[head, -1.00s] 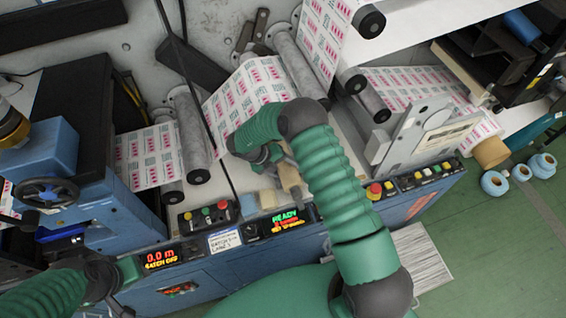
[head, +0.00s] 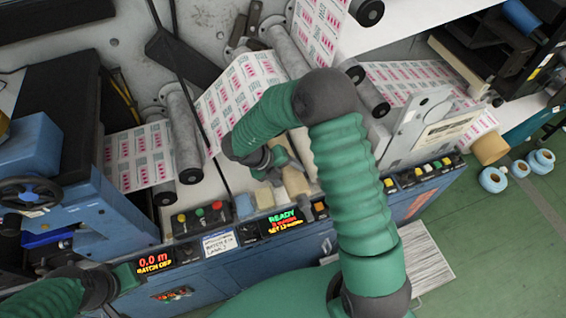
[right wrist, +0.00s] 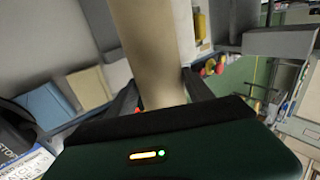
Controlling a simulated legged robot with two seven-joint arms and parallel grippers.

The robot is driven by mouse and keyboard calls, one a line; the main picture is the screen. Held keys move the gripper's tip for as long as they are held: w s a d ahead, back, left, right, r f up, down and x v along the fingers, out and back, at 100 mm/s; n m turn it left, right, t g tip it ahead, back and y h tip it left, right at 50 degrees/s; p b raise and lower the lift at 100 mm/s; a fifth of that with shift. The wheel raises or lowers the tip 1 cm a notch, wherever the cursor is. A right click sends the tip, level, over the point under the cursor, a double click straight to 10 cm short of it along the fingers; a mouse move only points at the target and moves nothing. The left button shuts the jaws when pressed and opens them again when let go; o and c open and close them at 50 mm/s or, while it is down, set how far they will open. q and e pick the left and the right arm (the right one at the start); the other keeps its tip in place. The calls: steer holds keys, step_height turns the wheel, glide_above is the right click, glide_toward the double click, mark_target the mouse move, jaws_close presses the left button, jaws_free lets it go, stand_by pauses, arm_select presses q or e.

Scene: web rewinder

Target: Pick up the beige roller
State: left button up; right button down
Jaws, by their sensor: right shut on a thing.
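The beige roller (head: 295,182) is between the fingers of my right gripper (head: 288,172), above the front ledge of the blue machine. In the right wrist view the beige roller (right wrist: 150,50) runs up from between the two dark fingers of my right gripper (right wrist: 160,95), which are shut on it. Part of the roller is hidden by the gripper in both views. My left gripper (head: 125,273) is at the lower left in the head view, low by the machine's front; its fingers cannot be made out.
A yellowish block (head: 264,198) and a blue block (head: 245,206) sit on the ledge left of the roller. Button panels (head: 205,216) line the front edge. Grey rollers (head: 183,135) and a printed web (head: 237,92) stand behind. Blue rolls (head: 493,180) lie on the floor at right.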

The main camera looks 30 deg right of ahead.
mark_target(306, 211)
steer(key=s+a, duration=0.1)
steer(key=s, duration=0.3)
steer(key=s+a+b, duration=0.1)
steer(key=s, duration=0.3)
steer(key=s+a+b, duration=0.1)
steer(key=s, duration=0.3)
steer(key=shift+s+r, duration=0.1)
steer(key=shift+s, duration=0.15)
steer(key=shift+w, duration=0.1)
stand_by(0.7)
